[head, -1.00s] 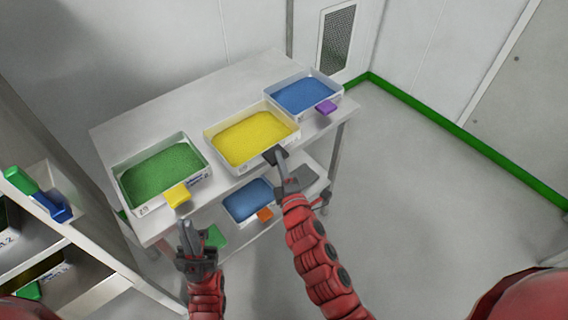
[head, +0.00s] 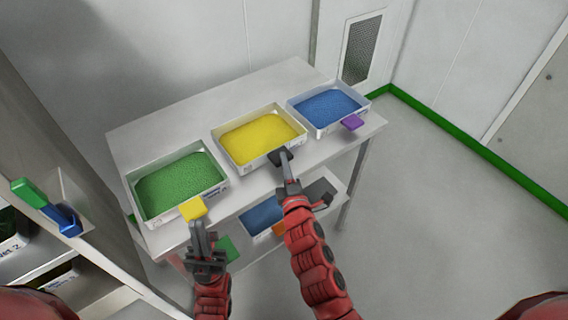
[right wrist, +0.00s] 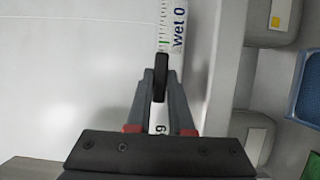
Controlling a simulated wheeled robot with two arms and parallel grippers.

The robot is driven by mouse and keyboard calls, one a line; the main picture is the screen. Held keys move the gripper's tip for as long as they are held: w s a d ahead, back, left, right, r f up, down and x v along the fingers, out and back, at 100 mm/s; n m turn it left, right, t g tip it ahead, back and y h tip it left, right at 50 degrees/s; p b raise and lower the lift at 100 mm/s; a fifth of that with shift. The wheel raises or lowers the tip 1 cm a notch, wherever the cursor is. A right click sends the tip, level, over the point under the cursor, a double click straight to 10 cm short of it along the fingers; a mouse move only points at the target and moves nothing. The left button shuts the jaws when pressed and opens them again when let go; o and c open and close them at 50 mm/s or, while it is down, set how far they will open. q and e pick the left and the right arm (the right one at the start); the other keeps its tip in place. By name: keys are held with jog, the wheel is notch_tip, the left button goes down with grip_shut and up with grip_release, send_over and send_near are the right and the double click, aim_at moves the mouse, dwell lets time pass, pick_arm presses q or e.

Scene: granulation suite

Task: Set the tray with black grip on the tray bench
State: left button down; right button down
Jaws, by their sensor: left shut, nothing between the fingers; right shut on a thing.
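The tray with black grip (head: 217,140) is white and holds yellow granules. It is at the middle of the tray bench (head: 150,128), between two other trays. I cannot tell whether it touches the bench top or hangs just above it. My right gripper (head: 288,172) is shut on its black grip (head: 280,156) at the front. The right wrist view shows the grip (right wrist: 160,75) between the fingers, beside a labelled white wall. My left gripper (head: 199,232) is shut and empty, just below the yellow grip of the green-filled tray.
The green-filled tray (head: 133,190) with yellow grip (head: 193,209) is at left, the blue-filled tray (head: 292,112) with purple grip (head: 352,122) at right. More trays sit on the lower shelf (head: 340,192). A rack (head: 40,150) stands at far left. Floor at right is clear.

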jog(key=shift+s, duration=0.1)
jog(key=shift+w+f, duration=0.2)
jog(key=c, duration=1)
grip_release()
jog(key=shift+s+r, duration=0.1)
jog(key=shift+o, duration=1.3)
jog(key=b+v, duration=0.2)
jog(key=v, duration=1.5)
jog(key=shift+s+b, duration=0.15)
jog(key=shift+b, duration=0.15)
